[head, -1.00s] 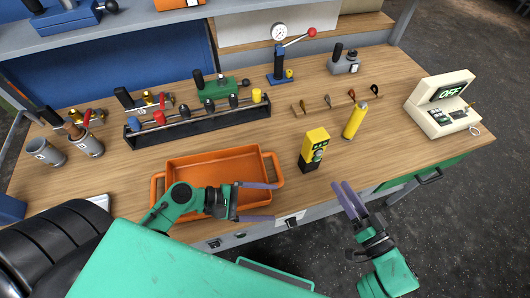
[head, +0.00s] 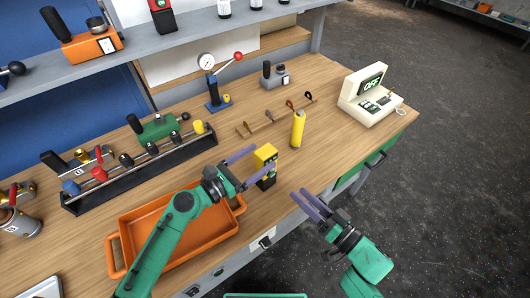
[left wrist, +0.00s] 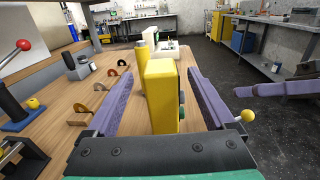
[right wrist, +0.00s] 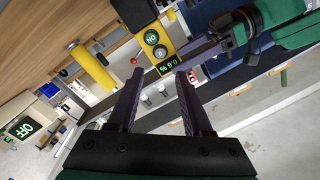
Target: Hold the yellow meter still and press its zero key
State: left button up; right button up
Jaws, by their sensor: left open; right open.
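The yellow meter (head: 265,156) stands upright on the wooden bench, with a dark lower part. My left gripper (head: 251,171) is open with one finger on either side of it; the left wrist view shows the meter (left wrist: 161,95) between the fingers, with a gap on the left side. In the right wrist view the meter's face (right wrist: 157,45) shows a lit green display and keys; which key is zero I cannot tell. My right gripper (head: 302,199) is open and empty, in front of the bench edge, apart from the meter.
A yellow cylinder (head: 298,130) stands right of the meter. An orange tray (head: 113,254) lies under my left arm. Behind are a rack with hooks (head: 250,128) and a gauge press (head: 213,90). A device reading OFF (head: 366,98) stands at the right.

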pick_arm(q)
jog(key=x, duration=0.3)
jog(key=shift+w+d, duration=0.1)
jog(key=shift+d, duration=0.05)
grip_shut()
pick_arm(e)
grip_shut()
jog(key=shift+w+a+n, duration=0.4)
jog(key=shift+w+n, duration=0.05)
jog(key=shift+n, duration=0.75)
jog(key=shift+w+a+n, duration=0.45)
jog(key=shift+w+n, duration=0.05)
jog(key=shift+n, duration=0.7)
jog(key=shift+w+a+n, duration=0.4)
jog(key=shift+w+n, duration=0.05)
jog(key=shift+n, duration=0.75)
